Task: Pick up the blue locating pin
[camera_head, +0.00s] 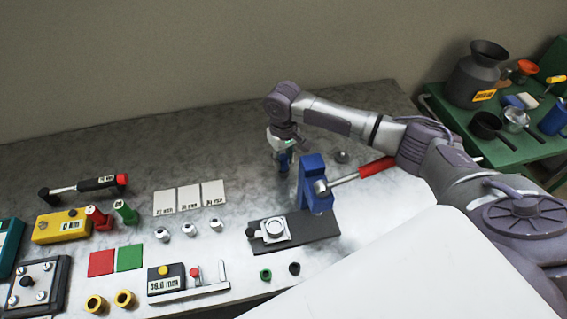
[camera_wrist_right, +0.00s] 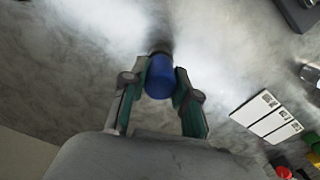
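The blue locating pin (camera_wrist_right: 160,77) is a short blue cylinder. In the right wrist view it sits between the fingertips of my right gripper (camera_wrist_right: 162,82), with a green-lined finger against each side. In the head view the pin (camera_head: 285,161) shows as a small blue piece under the right gripper (camera_head: 284,150), at the back middle of the table. The right gripper is shut on the pin. Whether the pin's lower end touches the table is hard to tell. My left gripper is not in view.
A blue press (camera_head: 312,183) with a red-handled lever (camera_head: 376,167) stands just right of the pin. A small grey knob (camera_head: 342,156) is behind it. White cards (camera_head: 189,198), small fittings and a gauge block (camera_head: 166,281) lie to the left. The table's back left is clear.

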